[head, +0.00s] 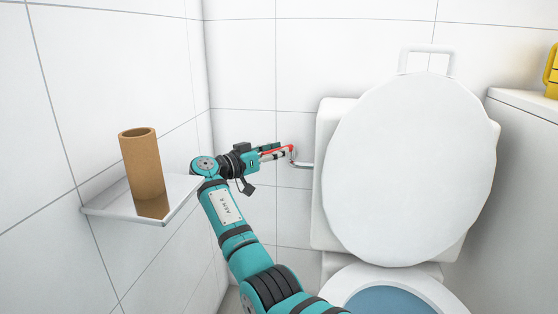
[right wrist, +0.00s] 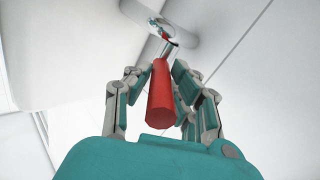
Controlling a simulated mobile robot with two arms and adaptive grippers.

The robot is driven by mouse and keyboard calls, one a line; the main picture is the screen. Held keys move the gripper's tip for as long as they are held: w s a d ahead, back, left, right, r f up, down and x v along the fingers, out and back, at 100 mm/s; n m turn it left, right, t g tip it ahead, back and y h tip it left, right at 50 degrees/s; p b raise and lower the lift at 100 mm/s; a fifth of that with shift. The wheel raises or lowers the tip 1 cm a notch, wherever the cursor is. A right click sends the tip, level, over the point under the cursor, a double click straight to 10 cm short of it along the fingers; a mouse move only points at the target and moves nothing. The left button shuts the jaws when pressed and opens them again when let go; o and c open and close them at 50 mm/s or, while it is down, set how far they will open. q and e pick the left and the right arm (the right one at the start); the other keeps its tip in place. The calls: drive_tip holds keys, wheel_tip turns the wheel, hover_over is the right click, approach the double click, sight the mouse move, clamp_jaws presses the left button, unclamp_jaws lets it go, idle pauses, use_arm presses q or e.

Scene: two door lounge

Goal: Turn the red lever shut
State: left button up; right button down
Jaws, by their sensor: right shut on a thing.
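The red lever (head: 279,150) sits on a metal pipe fitting at the wall, left of the toilet tank in the head view. In the right wrist view the lever's red handle (right wrist: 161,95) lies between the fingers, and its thin stem runs up to the valve fitting (right wrist: 160,27). My right gripper (head: 272,153) is shut on the red lever; its fingers also show on both sides of the handle in the right wrist view (right wrist: 165,88). My left gripper is not in view.
The toilet with its raised white lid (head: 410,165) stands right of my right arm. A small shelf (head: 100,208) with a cardboard tube (head: 141,165) is on the left wall. A white ledge (head: 525,100) with a yellow object (head: 552,75) is at the right.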

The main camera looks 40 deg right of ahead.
drive_tip(key=shift+w+m+g+b, duration=0.3)
drive_tip(key=shift+m+g, duration=0.3)
drive_tip(key=shift+g, duration=0.2)
drive_tip(key=c, duration=1.2)
unclamp_jaws()
drive_tip(key=shift+o, duration=0.2)
drive_tip(key=shift+r, duration=5)
drive_tip(key=shift+c, duration=0.2)
